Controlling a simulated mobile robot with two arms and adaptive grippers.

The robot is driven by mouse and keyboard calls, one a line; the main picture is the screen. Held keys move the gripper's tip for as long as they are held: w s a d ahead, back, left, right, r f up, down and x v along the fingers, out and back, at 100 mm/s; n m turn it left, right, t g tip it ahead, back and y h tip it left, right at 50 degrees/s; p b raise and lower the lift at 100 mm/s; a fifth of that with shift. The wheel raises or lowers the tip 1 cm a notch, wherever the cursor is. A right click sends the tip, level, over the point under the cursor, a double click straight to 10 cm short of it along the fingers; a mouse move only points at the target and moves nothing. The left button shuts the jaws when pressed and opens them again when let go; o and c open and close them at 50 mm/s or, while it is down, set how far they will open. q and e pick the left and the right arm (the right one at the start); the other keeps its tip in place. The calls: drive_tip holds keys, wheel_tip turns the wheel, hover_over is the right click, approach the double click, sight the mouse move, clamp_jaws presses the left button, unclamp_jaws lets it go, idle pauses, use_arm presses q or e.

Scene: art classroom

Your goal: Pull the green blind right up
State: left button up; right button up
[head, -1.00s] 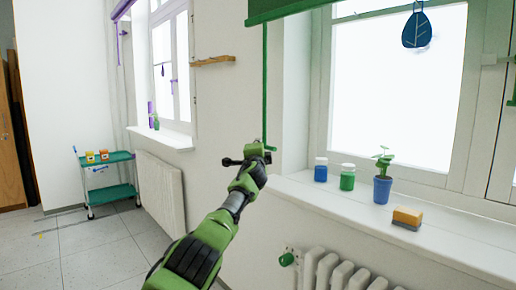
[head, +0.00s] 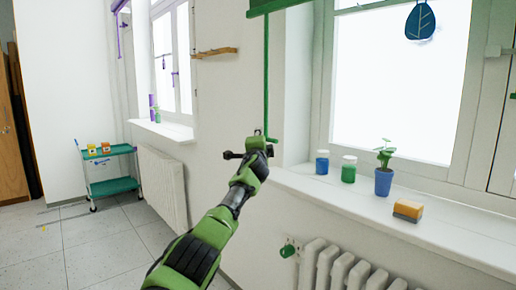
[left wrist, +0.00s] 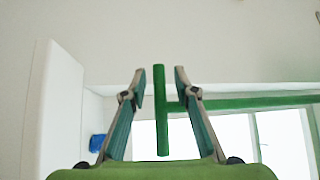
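The green blind (head: 280,5) shows at the top of the head view, rolled mostly up above the right window. A thin green pull cord (head: 267,75) hangs from its left end down to my left gripper (head: 258,143). In the left wrist view, the cord (left wrist: 260,102) runs in from the right and ends in a green crossbar handle (left wrist: 161,115). My left gripper's fingers (left wrist: 159,72) are apart, one on each side of the handle, with gaps visible. How deep the handle sits between them is unclear. My right gripper is not in view.
The windowsill (head: 370,205) holds a blue jar (head: 322,163), a green jar (head: 348,170), a potted plant (head: 383,182) and a sponge (head: 408,211). A radiator (head: 325,268) stands below. A teal trolley (head: 110,186) stands at the left, beside open floor.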

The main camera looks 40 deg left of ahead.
use_arm(q)
drive_tip(key=v, duration=1.1)
idle(0.3)
drive_tip(key=shift+s, duration=0.1)
